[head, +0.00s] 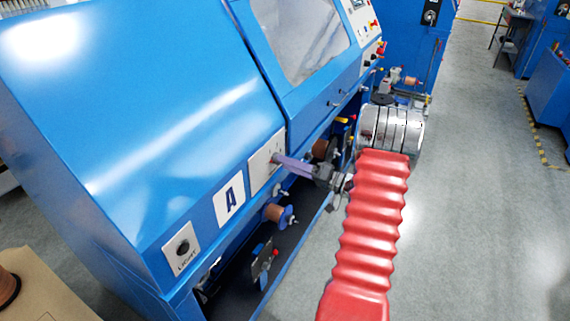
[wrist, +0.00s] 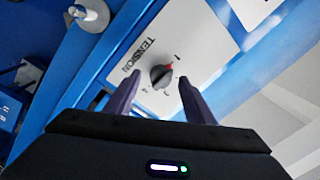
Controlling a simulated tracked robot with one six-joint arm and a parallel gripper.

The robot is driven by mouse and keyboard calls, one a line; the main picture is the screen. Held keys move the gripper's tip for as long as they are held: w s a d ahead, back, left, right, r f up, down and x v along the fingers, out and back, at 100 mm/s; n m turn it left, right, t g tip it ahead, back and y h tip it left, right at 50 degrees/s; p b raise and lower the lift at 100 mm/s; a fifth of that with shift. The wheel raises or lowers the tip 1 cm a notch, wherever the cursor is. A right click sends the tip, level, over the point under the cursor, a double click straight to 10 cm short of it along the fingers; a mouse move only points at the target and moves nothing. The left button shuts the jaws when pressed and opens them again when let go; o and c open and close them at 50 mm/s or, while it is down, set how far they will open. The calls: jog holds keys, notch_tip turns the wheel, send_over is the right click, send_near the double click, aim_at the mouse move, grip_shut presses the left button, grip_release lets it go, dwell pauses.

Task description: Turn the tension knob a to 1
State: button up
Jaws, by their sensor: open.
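The tension knob (wrist: 161,78) is a small dark round knob on a white plate (wrist: 201,38) with the word TENSION printed on it. A red mark on the knob's rim points to the upper right, toward a short dark mark on the plate; the other small marks below are too small to read. My gripper (wrist: 159,79) is open, with one purple-grey finger on each side of the knob. I cannot tell whether the fingers touch it. In the head view my gripper (head: 278,163) is at the white plate (head: 258,171) on the blue machine, and hides most of the knob.
A blue door with a window (head: 300,40) is above.

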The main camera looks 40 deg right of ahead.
jog(key=v, duration=1.2)
jog(key=shift+f, duration=0.15)
